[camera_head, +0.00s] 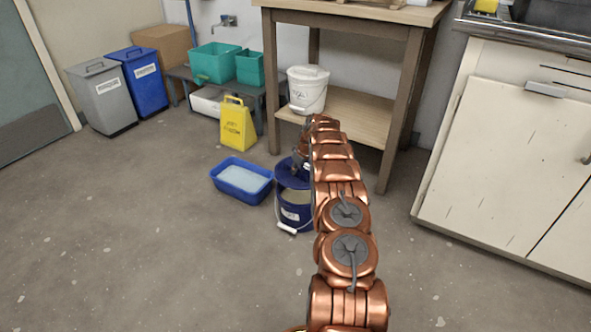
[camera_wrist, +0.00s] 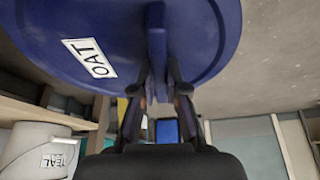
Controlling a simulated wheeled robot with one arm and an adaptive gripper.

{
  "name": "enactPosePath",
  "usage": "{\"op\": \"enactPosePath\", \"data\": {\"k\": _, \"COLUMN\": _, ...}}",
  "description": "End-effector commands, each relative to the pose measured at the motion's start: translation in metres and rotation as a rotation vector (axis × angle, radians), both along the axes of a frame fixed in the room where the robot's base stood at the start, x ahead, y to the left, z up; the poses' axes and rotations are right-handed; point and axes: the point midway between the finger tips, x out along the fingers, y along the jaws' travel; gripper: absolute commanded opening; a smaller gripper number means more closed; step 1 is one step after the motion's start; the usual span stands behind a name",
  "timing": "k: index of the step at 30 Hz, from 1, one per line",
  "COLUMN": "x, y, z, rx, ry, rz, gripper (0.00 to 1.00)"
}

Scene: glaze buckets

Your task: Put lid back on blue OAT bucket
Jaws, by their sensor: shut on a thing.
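The blue bucket (camera_head: 294,214) stands on the floor with its white handle hanging at the front; its pale inside or contents show. A dark blue lid (camera_head: 287,172), partly hidden by my arm, is at the bucket's far side and looks tilted. I cannot tell whether it touches the rim. In the wrist view the lid (camera_wrist: 215,35) fills the upper part and bears a white OAT label. My gripper (camera_wrist: 158,88) is shut on the lid's raised grip bar. In the head view my gripper (camera_head: 300,162) is mostly hidden behind my arm.
A blue tub of pale liquid (camera_head: 242,190) lies just left of the bucket. Open floor lies in front and left.

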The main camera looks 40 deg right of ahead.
Motion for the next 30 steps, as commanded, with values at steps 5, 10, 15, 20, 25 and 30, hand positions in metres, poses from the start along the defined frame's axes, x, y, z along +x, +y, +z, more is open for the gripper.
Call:
{"op": "enactPosePath", "data": {"k": 5, "x": 0.0, "y": 0.0, "z": -0.012, "rx": 0.001, "ry": 0.001, "rz": -0.001, "gripper": 0.0}}
{"op": "enactPosePath", "data": {"k": 10, "x": 0.0, "y": 0.001, "z": -0.025, "rx": 0.002, "ry": 0.002, "rz": 0.0, "gripper": 0.0}}
{"op": "enactPosePath", "data": {"k": 15, "x": 0.0, "y": 0.001, "z": -0.038, "rx": 0.002, "ry": 0.001, "rz": 0.001, "gripper": 0.0}}
{"op": "enactPosePath", "data": {"k": 20, "x": 0.0, "y": 0.001, "z": -0.049, "rx": 0.003, "ry": 0.002, "rz": 0.001, "gripper": 0.0}}
{"op": "enactPosePath", "data": {"k": 25, "x": 0.0, "y": 0.001, "z": -0.057, "rx": 0.002, "ry": 0.002, "rz": 0.0, "gripper": 0.0}}
{"op": "enactPosePath", "data": {"k": 30, "x": 0.0, "y": 0.001, "z": -0.059, "rx": 0.001, "ry": 0.001, "rz": -0.001, "gripper": 0.0}}
